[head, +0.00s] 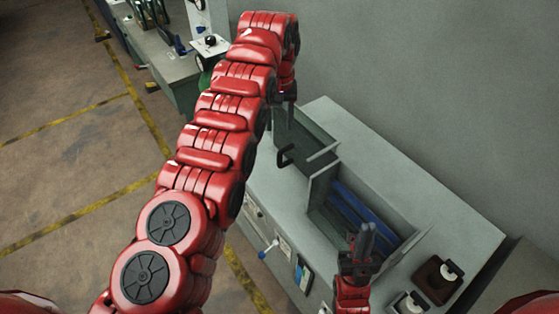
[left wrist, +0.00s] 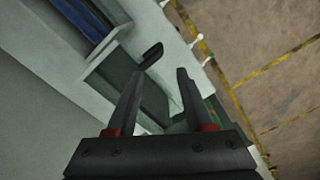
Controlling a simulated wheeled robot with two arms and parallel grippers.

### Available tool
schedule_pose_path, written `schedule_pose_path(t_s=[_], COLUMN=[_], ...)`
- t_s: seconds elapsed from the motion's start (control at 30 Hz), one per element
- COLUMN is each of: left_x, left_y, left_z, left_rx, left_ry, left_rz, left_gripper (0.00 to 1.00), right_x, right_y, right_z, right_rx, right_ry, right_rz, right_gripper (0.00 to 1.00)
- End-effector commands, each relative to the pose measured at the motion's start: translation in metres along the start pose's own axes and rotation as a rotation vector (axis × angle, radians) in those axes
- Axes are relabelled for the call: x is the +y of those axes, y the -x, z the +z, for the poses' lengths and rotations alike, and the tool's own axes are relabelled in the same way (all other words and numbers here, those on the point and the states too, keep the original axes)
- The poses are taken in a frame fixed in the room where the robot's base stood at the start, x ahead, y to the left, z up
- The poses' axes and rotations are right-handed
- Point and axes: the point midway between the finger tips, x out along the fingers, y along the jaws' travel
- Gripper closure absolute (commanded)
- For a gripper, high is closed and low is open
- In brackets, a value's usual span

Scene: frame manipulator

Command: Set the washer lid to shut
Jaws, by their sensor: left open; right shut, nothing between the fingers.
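The washer (head: 325,112) is a grey cabinet with an opening in its top, and blue parts (head: 345,205) show inside. The lid (head: 310,148) is a dark green panel with a black handle (head: 286,155), left of the uncovered opening. My left gripper (head: 288,98) points down beyond the lid, partly hidden by its own arm. In the left wrist view my left gripper (left wrist: 160,72) is open and empty, with the handle (left wrist: 152,55) just past its fingertips; contact cannot be told. My right gripper (head: 366,240) is shut and empty, at the opening's near right edge.
A grey wall stands right behind the washer. Small knobbed boxes (head: 437,280) sit on its right end. Small levers (head: 268,249) stick out from its front. A bench (head: 170,62) with equipment stands at the upper left. Open floor lies left.

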Motion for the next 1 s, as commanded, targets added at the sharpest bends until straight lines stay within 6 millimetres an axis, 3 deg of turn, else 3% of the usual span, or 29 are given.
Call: schedule_pose_path(t_s=[0.03, 0.4, 0.47, 0.83, 1.0], left_x=[0.0, 0.002, 0.004, -0.001, 0.0], left_y=[-0.016, -0.089, -0.086, -0.145, -0.161], left_z=[0.0, -0.001, 0.0, -0.001, -0.002], left_rx=[-0.001, 0.001, 0.0, -0.002, 0.002], left_ry=[0.0, -0.003, -0.004, -0.001, 0.0], left_rz=[0.0, 0.002, 0.004, -0.003, 0.001], left_gripper=[0.48, 0.48, 0.48, 0.48, 0.48], right_x=[-0.001, -0.004, -0.004, -0.003, -0.003], right_y=[0.015, 0.084, 0.074, 0.053, 0.05], right_z=[0.003, 0.014, 0.013, 0.009, 0.009], right_rx=[0.0, 0.0, -0.001, 0.0, 0.0], right_ry=[0.0, 0.0, 0.0, 0.0, 0.0], right_rz=[0.0, 0.0, 0.0, 0.0, 0.0], right_gripper=[1.0, 1.0, 1.0, 1.0, 1.0])
